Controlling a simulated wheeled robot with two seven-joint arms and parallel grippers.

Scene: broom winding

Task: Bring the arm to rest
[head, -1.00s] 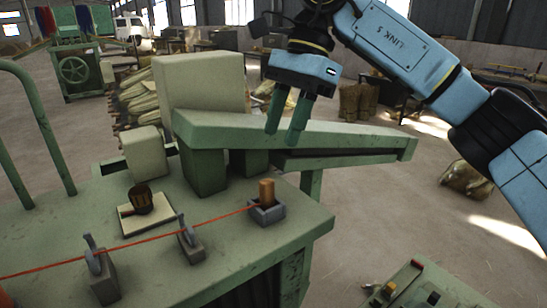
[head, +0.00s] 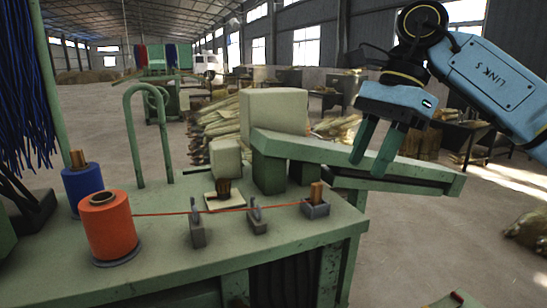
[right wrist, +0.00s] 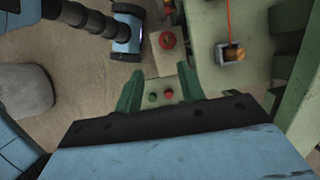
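My right gripper (head: 367,168) is in the upper right of the head view, pointing down, its two green fingers apart with nothing between them. In the picture it overlaps the long green beam (head: 420,172) of the machine. The right wrist view also shows the gripper (right wrist: 157,72) with its fingers spread and empty. A control box with red and green buttons (right wrist: 160,97) shows beyond and between the fingers.
An orange spool (head: 108,228) and a blue spool (head: 82,186) stand on the green table (head: 150,275). A red thread (head: 165,213) runs from the orange spool past grey guides (head: 256,220) to a wooden peg (head: 317,193). Open floor lies at right.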

